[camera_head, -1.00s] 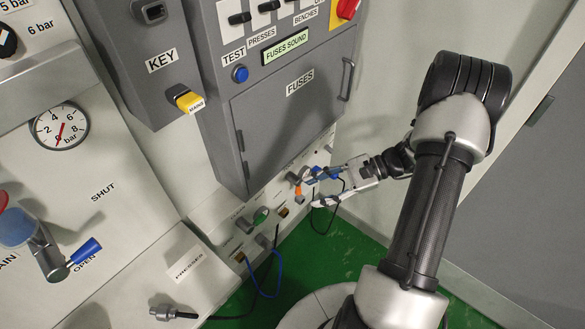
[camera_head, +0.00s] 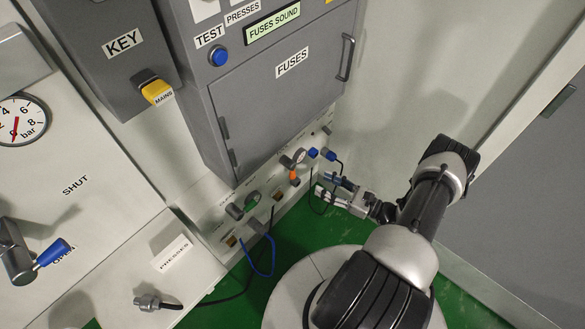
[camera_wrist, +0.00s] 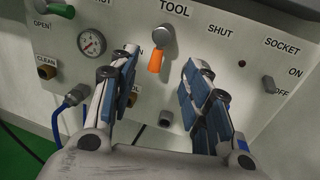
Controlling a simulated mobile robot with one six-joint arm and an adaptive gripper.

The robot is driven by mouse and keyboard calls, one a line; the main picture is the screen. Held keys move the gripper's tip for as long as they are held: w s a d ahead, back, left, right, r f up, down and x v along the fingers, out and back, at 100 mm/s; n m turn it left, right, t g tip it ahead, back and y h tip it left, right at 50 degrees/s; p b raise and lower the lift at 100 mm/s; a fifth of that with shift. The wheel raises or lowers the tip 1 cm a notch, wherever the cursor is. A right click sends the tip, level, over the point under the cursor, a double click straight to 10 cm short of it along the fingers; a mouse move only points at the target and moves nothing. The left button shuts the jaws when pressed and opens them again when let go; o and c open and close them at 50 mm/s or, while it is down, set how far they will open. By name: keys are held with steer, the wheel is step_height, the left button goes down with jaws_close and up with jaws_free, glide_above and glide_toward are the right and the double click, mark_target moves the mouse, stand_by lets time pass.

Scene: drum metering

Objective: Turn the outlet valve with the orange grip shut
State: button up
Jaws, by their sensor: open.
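The outlet valve's orange grip (camera_wrist: 156,60) hangs down from a round metal hub under the TOOL label in the wrist view. A SHUT label is on the panel to the right of the hub. In the head view the orange grip (camera_head: 293,176) is small, low on the panel under the fuse cabinet. My gripper (camera_wrist: 158,85) is open and empty. In the wrist view its fingers stand left and right of the orange grip, with a gap on both sides. In the head view my gripper (camera_head: 325,190) is right of the grip. Contact cannot be seen.
A pressure gauge (camera_wrist: 91,41) and a hose connector (camera_wrist: 76,94) are left of the grip. A socket switch (camera_wrist: 268,84) is to the right. A green-handled valve (camera_head: 250,200) is farther left. Cables hang over the green floor; the grey fuse cabinet (camera_head: 290,110) overhangs the panel.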

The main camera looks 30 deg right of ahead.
mark_target(294, 170)
steer(key=b+x, duration=0.2)
steer(key=x, duration=1.1)
steer(key=shift+w, duration=0.1)
steer(key=shift+c, duration=0.3)
steer(key=shift+a, duration=0.15)
steer(key=c, duration=0.8)
